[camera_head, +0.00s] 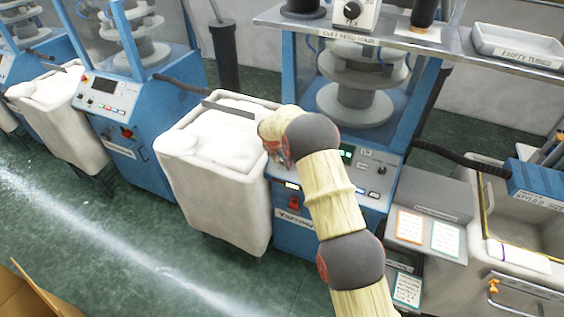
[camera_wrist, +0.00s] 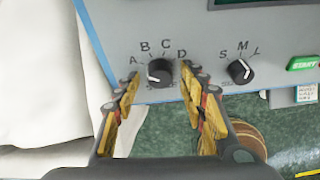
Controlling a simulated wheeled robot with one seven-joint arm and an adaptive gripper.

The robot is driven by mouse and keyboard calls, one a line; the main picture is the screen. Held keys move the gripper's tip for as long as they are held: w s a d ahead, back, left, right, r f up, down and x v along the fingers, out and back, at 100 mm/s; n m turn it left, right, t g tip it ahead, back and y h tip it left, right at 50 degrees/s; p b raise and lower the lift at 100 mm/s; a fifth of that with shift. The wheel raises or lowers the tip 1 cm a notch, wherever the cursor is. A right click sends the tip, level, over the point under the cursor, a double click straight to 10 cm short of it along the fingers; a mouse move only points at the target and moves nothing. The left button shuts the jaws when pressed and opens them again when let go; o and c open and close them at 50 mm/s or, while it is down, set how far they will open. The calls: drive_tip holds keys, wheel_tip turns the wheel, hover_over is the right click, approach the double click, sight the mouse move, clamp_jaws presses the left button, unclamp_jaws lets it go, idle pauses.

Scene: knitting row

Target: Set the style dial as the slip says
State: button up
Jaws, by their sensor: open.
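In the wrist view, a black round dial (camera_wrist: 160,72) with letters A, B, C and D around it sits on the grey panel. Its white mark lies on its left side, toward lower left. The label under it is partly hidden, so I cannot read it fully. A second black dial (camera_wrist: 240,71) marked S, M, L is to its right. My gripper (camera_wrist: 162,82) is open, its two fingers on either side of the lettered dial, with no clear contact. Paper slips, orange-edged (camera_head: 410,226) and green-edged (camera_head: 446,238), have unreadable text.
A white bin (camera_head: 230,185) of pale material stands left of the blue machine (camera_head: 292,238). A green START button (camera_wrist: 303,63) is right of the dials. A shelf with a tray marked EMPTY TUBES (camera_head: 515,50) is above right. Open green floor lies front left.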

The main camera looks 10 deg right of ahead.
drive_tip(key=shift+c, duration=1.3)
drive_tip(key=c, duration=0.7)
clamp_jaws()
